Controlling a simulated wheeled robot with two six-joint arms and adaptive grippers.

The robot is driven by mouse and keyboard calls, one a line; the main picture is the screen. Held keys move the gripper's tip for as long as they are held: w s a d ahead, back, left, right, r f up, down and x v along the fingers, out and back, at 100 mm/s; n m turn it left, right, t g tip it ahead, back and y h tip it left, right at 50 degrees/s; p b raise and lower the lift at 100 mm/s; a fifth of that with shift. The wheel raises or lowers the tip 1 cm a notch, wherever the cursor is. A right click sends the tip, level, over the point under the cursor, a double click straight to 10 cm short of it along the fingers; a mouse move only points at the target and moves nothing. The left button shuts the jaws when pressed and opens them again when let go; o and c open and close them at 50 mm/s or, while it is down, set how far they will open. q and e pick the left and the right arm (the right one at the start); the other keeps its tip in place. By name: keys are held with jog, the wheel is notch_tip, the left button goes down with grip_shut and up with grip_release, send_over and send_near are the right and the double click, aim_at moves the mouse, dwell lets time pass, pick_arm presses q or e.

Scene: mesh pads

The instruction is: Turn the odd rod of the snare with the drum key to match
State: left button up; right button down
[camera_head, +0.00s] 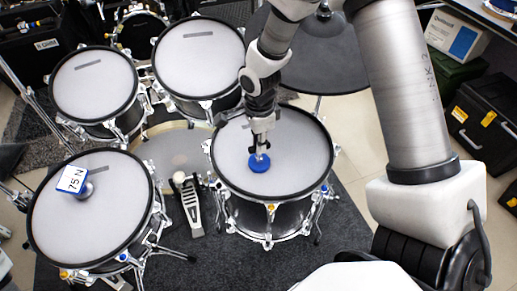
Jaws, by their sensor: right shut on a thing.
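A drum (53,221) with a pale head stands at the front left, and another (300,165) stands at the centre; I cannot tell for sure which is the snare. Both have chrome rods, with a yellow and a blue mark on each rim. My right gripper (260,147) points down over the centre drum's head, shut on a tool with a short silver stem and a blue round disc (259,163). I cannot tell if this is the drum key or whether the disc touches the head. Which rod is odd is too small to tell. My left gripper is out of view.
A white-and-blue card reading "75 N" (72,179) sits by a round grey piece on the left drum. Two toms (92,90) (198,60) stand behind, a dark round pad (335,60) at the back right. A pedal (191,205) stands between the front drums.

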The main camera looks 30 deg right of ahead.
notch_tip(320, 180, up, 6)
jog(key=p, duration=0.4)
jog(key=shift+p, duration=0.35)
jog(key=shift+f, duration=0.1)
